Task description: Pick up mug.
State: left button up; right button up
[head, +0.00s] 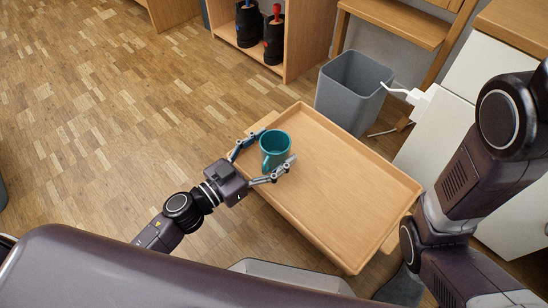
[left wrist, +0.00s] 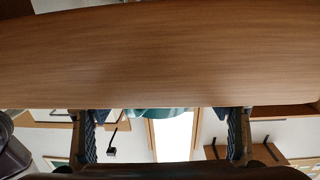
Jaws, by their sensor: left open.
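A teal mug (head: 275,146) stands upright near the left end of a light wooden tray-like tabletop (head: 345,205). My left gripper (head: 262,158) is open, with one finger on each side of the mug at its near side. I cannot tell whether the fingers touch it. In the left wrist view the open fingers (left wrist: 162,135) stand wide apart, and a teal strip of the mug (left wrist: 160,113) shows between them, mostly hidden by a wooden surface. My right arm is at the right edge of the head view; its gripper is out of view.
A grey bin (head: 350,92) stands behind the tabletop. A wooden shelf (head: 300,45) with dark bottle-like items is at the back, and white cabinets (head: 440,130) are at the right. The tabletop right of the mug is clear. Open wooden floor lies left.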

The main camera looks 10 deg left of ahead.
pick_arm(q)
jog(key=c, duration=1.4)
jog(key=shift+c, duration=0.4)
jog(key=shift+r, duration=0.2)
